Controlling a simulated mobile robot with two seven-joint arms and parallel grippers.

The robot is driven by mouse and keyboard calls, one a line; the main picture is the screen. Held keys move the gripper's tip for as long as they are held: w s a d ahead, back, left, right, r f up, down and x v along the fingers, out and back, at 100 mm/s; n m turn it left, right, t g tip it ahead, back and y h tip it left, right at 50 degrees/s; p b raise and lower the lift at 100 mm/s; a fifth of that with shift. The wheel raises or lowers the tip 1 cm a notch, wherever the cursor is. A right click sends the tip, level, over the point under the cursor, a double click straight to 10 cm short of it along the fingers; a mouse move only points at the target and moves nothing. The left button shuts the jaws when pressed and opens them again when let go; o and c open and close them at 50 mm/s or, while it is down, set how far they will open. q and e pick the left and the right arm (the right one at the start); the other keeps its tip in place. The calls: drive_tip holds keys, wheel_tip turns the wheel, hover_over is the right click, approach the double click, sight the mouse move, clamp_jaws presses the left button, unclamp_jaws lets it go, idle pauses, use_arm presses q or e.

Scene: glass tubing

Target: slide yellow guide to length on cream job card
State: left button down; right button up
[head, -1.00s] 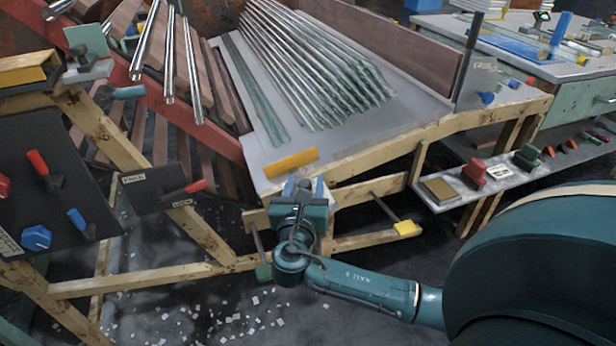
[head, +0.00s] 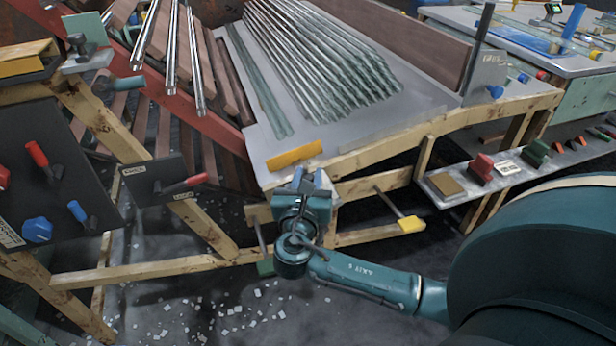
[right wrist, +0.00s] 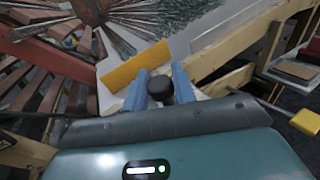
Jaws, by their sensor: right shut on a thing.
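The yellow guide (head: 294,155) is a flat bar lying across the near end of the grey sloping bench top (head: 340,140). It also shows in the right wrist view (right wrist: 136,66), just beyond the fingers. My right gripper (head: 302,182) is at the bench's front edge, right below the guide. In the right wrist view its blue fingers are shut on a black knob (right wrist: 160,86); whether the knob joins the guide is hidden. A small pale card with dark marks (head: 508,167) lies on the right shelf; I cannot tell whether it is the cream job card. My left gripper is out of view.
Glass tubes (head: 320,70) lie on the bench top beyond the guide. A wooden frame (head: 400,150) runs under its edge, with a yellow block (head: 411,224) on a rod. A black panel with red and blue handles (head: 50,165) stands left. Pale shards litter the floor.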

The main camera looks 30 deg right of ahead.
sight(293, 162)
clamp_jaws()
drive_tip(key=shift+w, duration=0.1)
drive_tip(key=w, duration=0.3)
drive_tip(key=w+d+p, duration=0.1)
drive_tip(key=w, duration=0.2)
drive_tip(key=w+d+p, duration=0.1)
drive_tip(key=w, duration=0.2)
drive_tip(key=shift+w+d, duration=0.15)
drive_tip(key=shift+w, duration=0.25)
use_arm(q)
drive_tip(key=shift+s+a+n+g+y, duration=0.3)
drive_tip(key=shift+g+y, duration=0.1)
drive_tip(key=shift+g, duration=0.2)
use_arm(e)
drive_tip(key=shift+d+r, duration=0.1)
drive_tip(key=shift+r, duration=0.1)
drive_tip(key=shift+o, duration=2.2)
unclamp_jaws()
drive_tip(key=shift+w, duration=0.1)
drive_tip(key=shift+o, duration=1.4)
drive_tip(key=shift+w+f, duration=0.1)
drive_tip(key=shift+f, duration=0.05)
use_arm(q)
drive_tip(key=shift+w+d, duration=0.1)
use_arm(e)
drive_tip(key=shift+o, duration=0.3)
